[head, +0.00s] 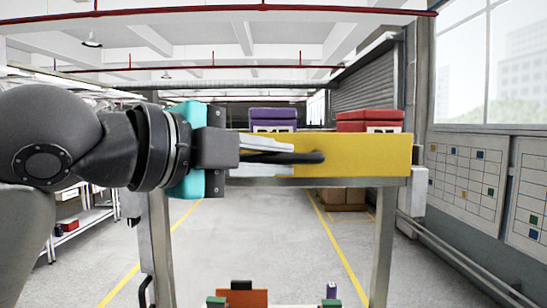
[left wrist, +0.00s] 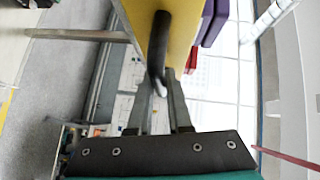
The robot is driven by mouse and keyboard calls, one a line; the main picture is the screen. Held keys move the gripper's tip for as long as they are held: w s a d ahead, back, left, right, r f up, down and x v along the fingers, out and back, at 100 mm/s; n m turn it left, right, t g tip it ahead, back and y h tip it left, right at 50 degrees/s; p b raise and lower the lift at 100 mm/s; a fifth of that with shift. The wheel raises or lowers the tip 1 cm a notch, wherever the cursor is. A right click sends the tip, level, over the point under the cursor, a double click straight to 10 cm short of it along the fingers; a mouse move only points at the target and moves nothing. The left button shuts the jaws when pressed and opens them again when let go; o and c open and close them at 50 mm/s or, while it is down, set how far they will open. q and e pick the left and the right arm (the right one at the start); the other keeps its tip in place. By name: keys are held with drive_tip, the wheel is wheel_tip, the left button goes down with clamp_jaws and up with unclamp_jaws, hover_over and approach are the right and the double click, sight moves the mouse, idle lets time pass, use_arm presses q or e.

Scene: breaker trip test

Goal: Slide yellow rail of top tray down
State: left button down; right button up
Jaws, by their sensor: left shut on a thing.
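The yellow rail (head: 365,155) spans the front of the top tray in the head view, level on a grey metal frame. A black handle (head: 312,157) sticks out from its middle. My left gripper (head: 278,156) comes in from the left, with its fingers above and below the handle, shut on it. In the left wrist view the yellow rail (left wrist: 183,42) runs at the top and the handle (left wrist: 160,40) reaches down between the fingers of the left gripper (left wrist: 160,90). My right gripper is not in view.
A purple bin (head: 272,117) and a red bin (head: 369,119) sit behind the rail. Frame posts (head: 383,245) stand below at each side. An orange block (head: 252,299) and small green parts show at the bottom edge. The floor between the posts looks open.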

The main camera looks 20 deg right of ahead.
use_arm(q)
drive_tip(key=shift+f, duration=0.1)
idle(0.6)
wheel_tip(320, 180, down, 6)
drive_tip(key=shift+r+b, duration=0.25)
drive_tip(key=shift+b, duration=1)
drive_tip(key=shift+f, duration=0.1)
drive_tip(key=c, duration=0.9)
unclamp_jaws()
drive_tip(key=shift+o, duration=0.3)
drive_tip(key=shift+r, duration=0.2)
